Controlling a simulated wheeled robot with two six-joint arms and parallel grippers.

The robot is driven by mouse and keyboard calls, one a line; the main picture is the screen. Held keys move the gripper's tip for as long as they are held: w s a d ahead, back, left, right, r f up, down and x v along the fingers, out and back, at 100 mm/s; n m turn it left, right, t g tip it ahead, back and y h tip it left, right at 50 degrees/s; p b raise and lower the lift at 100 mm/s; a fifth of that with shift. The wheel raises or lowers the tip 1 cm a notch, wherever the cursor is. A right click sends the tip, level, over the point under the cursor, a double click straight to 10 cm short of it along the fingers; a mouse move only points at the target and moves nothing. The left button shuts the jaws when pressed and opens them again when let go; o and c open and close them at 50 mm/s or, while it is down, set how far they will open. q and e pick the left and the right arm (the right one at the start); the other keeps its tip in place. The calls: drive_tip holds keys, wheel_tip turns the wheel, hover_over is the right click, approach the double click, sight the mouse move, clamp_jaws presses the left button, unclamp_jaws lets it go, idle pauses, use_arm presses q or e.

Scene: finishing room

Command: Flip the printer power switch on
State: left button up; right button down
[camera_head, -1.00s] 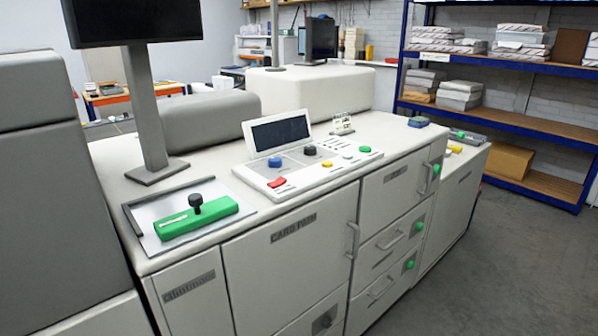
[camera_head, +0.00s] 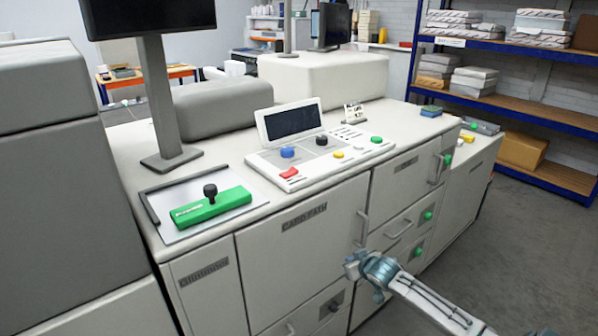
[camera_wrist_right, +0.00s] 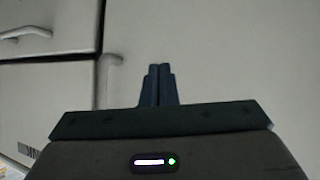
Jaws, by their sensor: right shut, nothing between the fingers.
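The printer (camera_head: 300,255) is a long pale cabinet with doors and drawers. Its control panel (camera_head: 320,152) on top has a screen, red, blue, black, yellow and green controls. A small dark plate with a knob (camera_head: 335,306) sits low on the front; I cannot tell whether it is the power switch. My right gripper (camera_head: 350,266) is in front of the cabinet doors, below the panel. In the right wrist view its fingers (camera_wrist_right: 158,84) are shut and empty, facing pale cabinet fronts with handles. No switch clearly shows there. My left gripper is out of view.
A green tool with a black knob (camera_head: 212,208) lies on a grey plate at the left of the top. A monitor on a post (camera_head: 165,100) stands behind it. Blue shelving (camera_head: 530,115) is at the right. The grey floor (camera_head: 520,240) at right is clear.

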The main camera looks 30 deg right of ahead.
drive_tip(key=w+a+r+t, duration=0.1)
drive_tip(key=r, duration=0.6)
drive_tip(key=w+a+r+n+y, duration=0.1)
drive_tip(key=a+r, duration=0.1)
drive_tip(key=r, duration=0.4)
drive_tip(key=w+a+r+t, duration=0.1)
drive_tip(key=a+r, duration=0.1)
drive_tip(key=r, duration=0.5)
drive_tip(key=shift+a+r+t+p, duration=0.15)
drive_tip(key=shift+r+t+p, duration=0.15)
drive_tip(key=shift+p, duration=0.1)
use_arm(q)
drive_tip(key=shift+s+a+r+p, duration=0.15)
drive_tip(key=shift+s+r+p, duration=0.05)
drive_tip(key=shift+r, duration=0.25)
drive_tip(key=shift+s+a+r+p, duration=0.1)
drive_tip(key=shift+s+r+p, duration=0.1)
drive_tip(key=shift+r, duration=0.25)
use_arm(e)
drive_tip(key=s+a+r+n+t+y, duration=0.1)
drive_tip(key=a+r, duration=0.3)
drive_tip(key=r, duration=0.5)
drive_tip(key=s+a+r+n+y, duration=0.1)
drive_tip(key=a+r, duration=0.3)
drive_tip(key=r, duration=0.5)
drive_tip(key=shift+s+r+n+t+y, duration=0.3)
drive_tip(key=shift+s+r+t+y, duration=0.1)
